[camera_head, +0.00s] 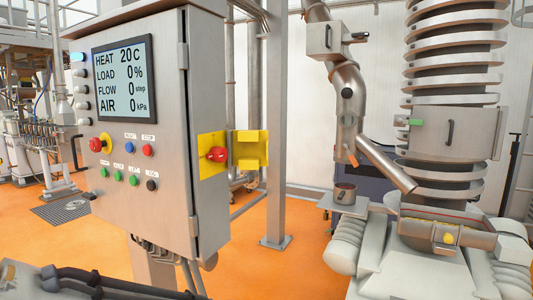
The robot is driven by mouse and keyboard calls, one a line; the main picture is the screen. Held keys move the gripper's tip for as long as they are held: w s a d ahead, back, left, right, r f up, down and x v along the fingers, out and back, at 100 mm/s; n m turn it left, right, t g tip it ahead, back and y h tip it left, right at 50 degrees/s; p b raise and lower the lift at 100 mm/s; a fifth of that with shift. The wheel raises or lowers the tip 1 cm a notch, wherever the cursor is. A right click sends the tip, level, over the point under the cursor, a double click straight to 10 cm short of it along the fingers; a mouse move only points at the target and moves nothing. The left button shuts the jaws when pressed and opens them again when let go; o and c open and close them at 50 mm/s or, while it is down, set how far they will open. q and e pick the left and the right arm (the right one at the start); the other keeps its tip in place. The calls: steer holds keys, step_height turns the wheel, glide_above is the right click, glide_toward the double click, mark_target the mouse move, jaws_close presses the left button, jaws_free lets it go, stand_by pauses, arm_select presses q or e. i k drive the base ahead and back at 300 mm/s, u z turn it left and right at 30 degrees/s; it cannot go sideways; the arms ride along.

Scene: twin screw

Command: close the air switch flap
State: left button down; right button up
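The air switch is a red knob (216,154) on a yellow plate (208,168) on the right side wall of the grey control cabinet (165,195). Its yellow flap (250,149) stands open, swung out to the right of the plate and leaving the red knob uncovered. Neither of my grippers can be made out in the head view. A dark, cable-like part crosses the bottom left corner; I cannot tell whether it is mine.
The cabinet's screen (124,80) reads AIR 0 kPa. A grey post (275,130) stands just right of and behind the flap. A metal pipe (348,100) and a spiral column machine (455,70) stand at the right. Orange floor (300,270) shows between.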

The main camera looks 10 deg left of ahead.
mark_target(248, 149)
steer(key=z, duration=0.65)
steer(key=i, duration=0.85)
steer(key=u, duration=0.15)
